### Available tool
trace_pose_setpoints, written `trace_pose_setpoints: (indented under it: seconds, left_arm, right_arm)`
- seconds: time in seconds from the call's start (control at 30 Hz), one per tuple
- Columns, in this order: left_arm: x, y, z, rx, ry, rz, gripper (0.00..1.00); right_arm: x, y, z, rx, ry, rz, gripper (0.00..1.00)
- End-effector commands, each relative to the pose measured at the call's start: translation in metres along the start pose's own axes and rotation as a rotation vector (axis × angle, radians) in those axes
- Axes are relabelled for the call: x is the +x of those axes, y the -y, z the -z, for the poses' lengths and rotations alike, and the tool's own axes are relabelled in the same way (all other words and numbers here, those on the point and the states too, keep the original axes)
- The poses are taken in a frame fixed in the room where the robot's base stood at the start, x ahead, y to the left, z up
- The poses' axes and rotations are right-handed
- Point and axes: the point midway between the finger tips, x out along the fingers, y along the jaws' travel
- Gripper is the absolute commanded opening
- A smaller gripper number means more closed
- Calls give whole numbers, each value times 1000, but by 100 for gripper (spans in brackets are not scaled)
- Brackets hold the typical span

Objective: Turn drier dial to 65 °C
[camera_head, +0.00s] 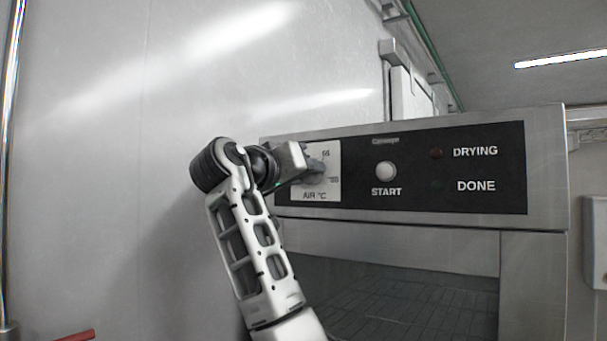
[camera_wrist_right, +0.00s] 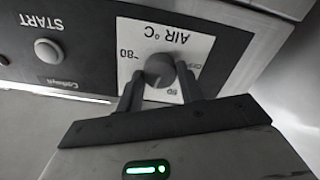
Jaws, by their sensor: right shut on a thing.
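The drier's control panel (camera_head: 400,170) is a dark strip with a white dial label (camera_head: 333,194) marked AIR °C at its left end. The label also shows upside down in the wrist view (camera_wrist_right: 200,45). The dark round dial (camera_wrist_right: 160,68) sits at the middle of the label. My right gripper (camera_head: 311,168) reaches the dial from the left in the head view. In the wrist view its two fingers (camera_wrist_right: 160,84) stand on either side of the dial, shut on it. The dial's pointer direction cannot be made out. My left gripper is not in view.
A round START button (camera_head: 385,171) and the DRYING (camera_head: 436,153) and DONE (camera_head: 437,186) lamps lie right of the dial. A dark drier window (camera_head: 390,295) is below. A bare metal wall (camera_head: 110,130) stands on the left.

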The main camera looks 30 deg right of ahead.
Motion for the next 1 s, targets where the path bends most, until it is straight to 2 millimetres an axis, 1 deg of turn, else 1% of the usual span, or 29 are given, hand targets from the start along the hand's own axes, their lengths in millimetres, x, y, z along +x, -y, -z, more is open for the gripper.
trace_pose_setpoints:
  seconds: [0.03,0.2,0.5,0.7,1.0]
  left_arm:
    - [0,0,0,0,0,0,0]
    - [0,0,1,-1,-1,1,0]
    - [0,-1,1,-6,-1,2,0]
    - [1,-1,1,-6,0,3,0]
    - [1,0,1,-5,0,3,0]
  right_arm:
    - [-1,3,-3,38,7,4,14]
    - [-1,2,-3,171,8,2,14]
    - [-1,2,-3,328,9,1,14]
    - [0,3,-3,375,9,1,14]
    - [0,3,-3,386,9,2,14]
